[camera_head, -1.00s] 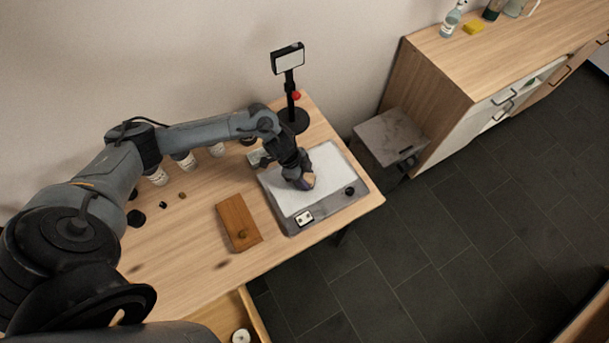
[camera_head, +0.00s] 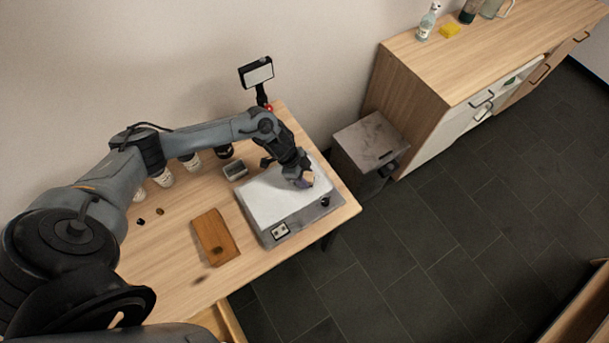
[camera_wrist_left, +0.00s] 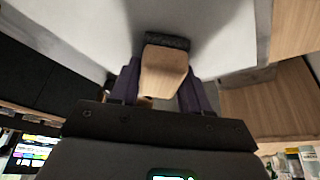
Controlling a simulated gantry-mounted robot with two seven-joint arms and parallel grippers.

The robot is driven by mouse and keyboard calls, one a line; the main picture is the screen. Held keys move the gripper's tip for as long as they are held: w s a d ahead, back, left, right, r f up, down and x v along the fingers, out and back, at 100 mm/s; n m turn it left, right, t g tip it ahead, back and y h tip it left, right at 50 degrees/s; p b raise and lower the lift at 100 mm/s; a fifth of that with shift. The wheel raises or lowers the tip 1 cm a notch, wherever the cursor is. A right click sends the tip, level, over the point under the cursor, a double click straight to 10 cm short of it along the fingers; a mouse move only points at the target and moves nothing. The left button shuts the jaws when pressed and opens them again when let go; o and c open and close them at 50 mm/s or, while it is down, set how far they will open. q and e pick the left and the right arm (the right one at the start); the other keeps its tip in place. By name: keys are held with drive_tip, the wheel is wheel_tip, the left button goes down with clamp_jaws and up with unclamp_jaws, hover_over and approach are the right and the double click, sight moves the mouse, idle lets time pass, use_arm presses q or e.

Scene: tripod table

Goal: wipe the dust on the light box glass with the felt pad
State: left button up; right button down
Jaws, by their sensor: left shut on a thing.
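The light box (camera_head: 305,222) lies on the wooden table, with white glass (camera_head: 268,203), a switch plate and a black knob along its front edge. My left gripper (camera_head: 303,178) is over the right part of the glass. It is shut on the felt pad (camera_wrist_left: 163,72), a wooden block with a dark felt face. In the left wrist view the felt face is towards the white glass (camera_wrist_left: 70,25); I cannot tell whether it touches. The gripper hides most of the pad in the head view. I cannot make out dust on the glass. My right gripper is not in view.
A brown wooden board (camera_head: 213,237) lies left of the light box. A small grey box (camera_head: 235,170) and several jars (camera_head: 163,178) stand behind. A screen on a stand (camera_head: 257,73) rises at the back. A stone-topped cabinet (camera_head: 370,138) stands right of the table.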

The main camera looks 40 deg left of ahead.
use_arm(q)
drive_tip(key=r+p, duration=0.1)
drive_tip(key=r, duration=0.1)
drive_tip(key=r+p, duration=0.2)
drive_tip(key=shift+s+a+r, duration=0.1)
drive_tip(key=shift+s+r, duration=0.05)
drive_tip(key=shift+s, duration=0.05)
drive_tip(key=shift+w+r+p, duration=0.1)
drive_tip(key=shift+r+p, duration=0.6)
drive_tip(key=shift+p, duration=0.15)
wheel_tip(320, 180, up, 2)
drive_tip(key=p, duration=0.2)
drive_tip(key=shift+r+p, duration=0.25)
drive_tip(key=shift+p, duration=0.1)
